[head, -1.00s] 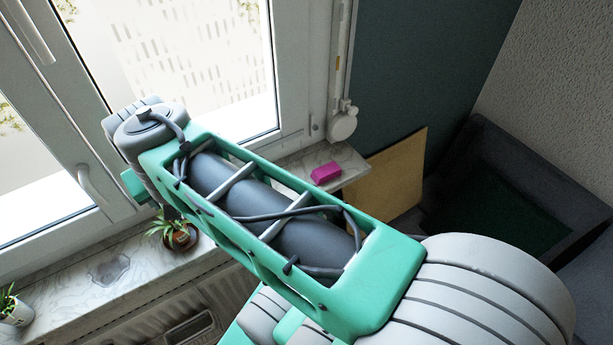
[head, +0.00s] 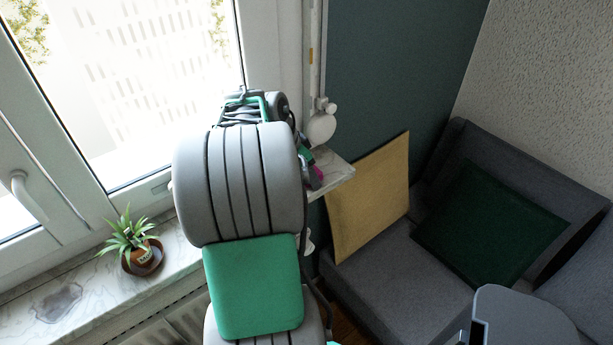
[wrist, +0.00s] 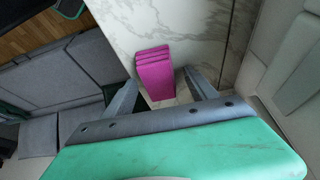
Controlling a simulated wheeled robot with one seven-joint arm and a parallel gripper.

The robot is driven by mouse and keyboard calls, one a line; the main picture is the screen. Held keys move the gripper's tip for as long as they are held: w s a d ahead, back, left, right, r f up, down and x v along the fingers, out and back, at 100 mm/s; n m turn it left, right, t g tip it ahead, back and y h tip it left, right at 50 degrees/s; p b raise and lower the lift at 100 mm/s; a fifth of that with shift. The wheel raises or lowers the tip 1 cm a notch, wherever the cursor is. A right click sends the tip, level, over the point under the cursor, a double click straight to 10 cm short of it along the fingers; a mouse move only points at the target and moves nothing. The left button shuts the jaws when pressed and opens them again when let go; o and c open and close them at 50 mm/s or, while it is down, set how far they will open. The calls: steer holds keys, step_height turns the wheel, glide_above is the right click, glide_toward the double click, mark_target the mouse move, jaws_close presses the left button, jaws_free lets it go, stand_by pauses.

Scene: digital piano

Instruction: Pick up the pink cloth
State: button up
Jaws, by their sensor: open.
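The pink cloth (wrist: 154,75) is a folded magenta block lying on the marble windowsill (wrist: 195,35). In the wrist view it sits between and just beyond the two fingers of my gripper (wrist: 162,95). The fingers are apart with nothing held, and the cloth's near end lies close to the gap between them. In the head view only a sliver of the cloth (head: 318,173) shows, as my arm hides the rest. My gripper is mostly hidden there too, with a dark part of it beside the cloth.
A potted plant (head: 134,243) stands on the sill to the left. The window (head: 130,80) runs behind the sill. A yellow cushion (head: 372,197) stands right of the sill's end, and a grey sofa (head: 385,275) with a dark green cushion (head: 487,225) lies below.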

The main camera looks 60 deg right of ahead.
steer(key=c, duration=1.4)
step_height(320, 180, up, 10)
steer(key=shift+c, duration=0.2)
